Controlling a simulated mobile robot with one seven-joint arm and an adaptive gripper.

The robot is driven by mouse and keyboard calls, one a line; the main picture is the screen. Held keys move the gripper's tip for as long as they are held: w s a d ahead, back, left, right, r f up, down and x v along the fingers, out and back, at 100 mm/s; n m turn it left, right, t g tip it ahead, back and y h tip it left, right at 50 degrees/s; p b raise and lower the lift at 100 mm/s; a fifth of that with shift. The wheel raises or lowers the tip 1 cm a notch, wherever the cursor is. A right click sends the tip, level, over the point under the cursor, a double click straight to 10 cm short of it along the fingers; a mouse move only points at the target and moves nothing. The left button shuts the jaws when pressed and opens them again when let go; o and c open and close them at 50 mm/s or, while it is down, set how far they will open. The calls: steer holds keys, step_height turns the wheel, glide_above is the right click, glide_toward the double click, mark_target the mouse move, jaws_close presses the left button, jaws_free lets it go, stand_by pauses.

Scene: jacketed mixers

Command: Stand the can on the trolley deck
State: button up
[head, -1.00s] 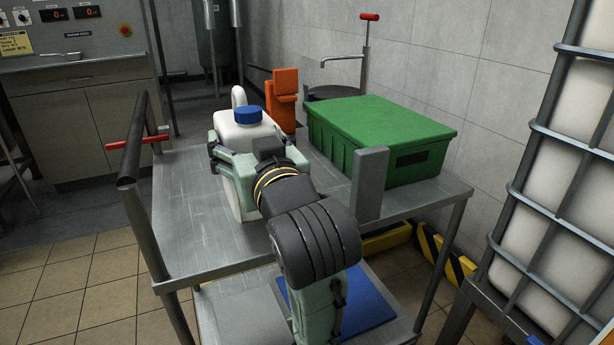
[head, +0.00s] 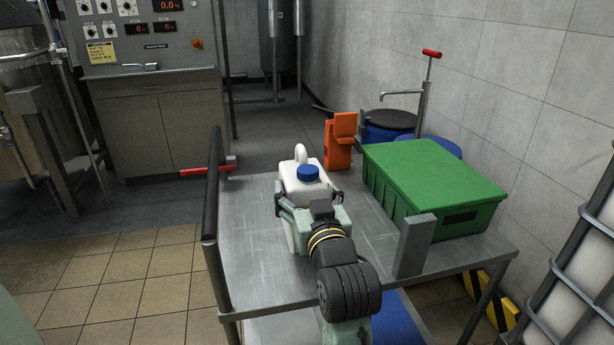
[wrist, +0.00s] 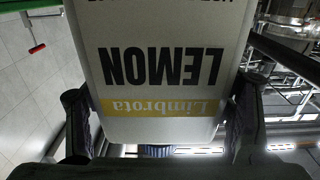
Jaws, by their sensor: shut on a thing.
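The can (head: 297,186) is a white jerrycan with a blue cap and a loop handle. It is upright over the middle of the trolley deck (head: 255,262), a grey metal top. My gripper (head: 311,200) is shut on the can, with one finger on each side of its body. In the wrist view the can (wrist: 160,25) fills the middle between the fingers, its "LEMON" label upside down. My gripper hides the can's lower front, so I cannot tell whether its base touches the deck.
A green lidded crate (head: 435,180) stands on the deck to the right, with a grey upright block (head: 414,245) at its near end. An orange object (head: 340,142) is behind the can. The trolley's black-gripped handle (head: 213,185) rises at left. Deck left of the can is bare.

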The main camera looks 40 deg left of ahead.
steer(key=shift+w+a+r, duration=0.1)
steer(key=shift+r, duration=0.2)
steer(key=w+a+f+p, duration=0.3)
steer(key=w+a+f, duration=0.1)
steer(key=w+a, duration=0.3)
steer(key=shift+w+a+f, duration=0.15)
steer(key=shift+f, duration=0.1)
steer(key=o, duration=1.6)
steer(key=shift+f, duration=0.35)
steer(key=shift+c, duration=0.2)
steer(key=o, duration=0.5)
steer(key=shift+c, duration=0.2)
